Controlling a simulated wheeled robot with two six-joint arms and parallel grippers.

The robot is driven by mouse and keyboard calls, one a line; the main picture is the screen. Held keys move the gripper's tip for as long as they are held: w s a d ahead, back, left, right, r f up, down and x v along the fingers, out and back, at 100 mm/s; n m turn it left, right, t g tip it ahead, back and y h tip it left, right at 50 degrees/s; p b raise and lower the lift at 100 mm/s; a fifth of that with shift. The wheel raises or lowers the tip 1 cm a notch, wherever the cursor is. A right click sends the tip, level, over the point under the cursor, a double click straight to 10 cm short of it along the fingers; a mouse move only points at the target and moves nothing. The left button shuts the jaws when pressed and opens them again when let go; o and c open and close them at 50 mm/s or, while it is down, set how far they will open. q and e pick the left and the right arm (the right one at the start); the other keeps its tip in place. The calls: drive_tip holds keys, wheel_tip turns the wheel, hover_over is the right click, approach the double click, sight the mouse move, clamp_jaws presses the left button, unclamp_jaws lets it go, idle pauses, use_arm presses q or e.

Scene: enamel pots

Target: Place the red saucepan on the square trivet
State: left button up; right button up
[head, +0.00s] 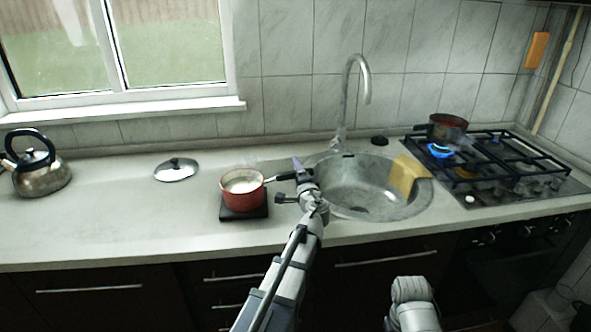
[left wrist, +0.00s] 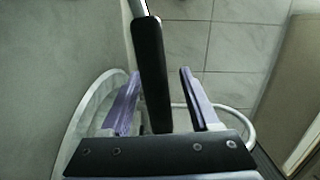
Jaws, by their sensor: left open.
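The red saucepan (head: 242,190), with a pale content and faint steam, sits on the black square trivet (head: 243,214) on the counter left of the sink. Its black handle (head: 287,176) points right, toward my left gripper (head: 291,181). In the left wrist view the handle (left wrist: 151,65) lies between the two purple fingers of my left gripper (left wrist: 159,78), with gaps on both sides. That gripper is open around the handle and does not grip it. My right gripper is not in view; only a part of my right arm shows at the bottom.
A steel lid (head: 176,169) and a kettle (head: 38,165) stand to the left. The round sink (head: 375,200) with a tall faucet (head: 362,80) and a yellow cloth (head: 405,175) is to the right. The gas hob (head: 520,185) has a lit blue flame (head: 440,151) and a dark red pot (head: 449,128).

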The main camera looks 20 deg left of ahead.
use_arm(q)
drive_tip(key=v, duration=1.1)
drive_tip(key=shift+o, duration=0.3)
idle(1.3)
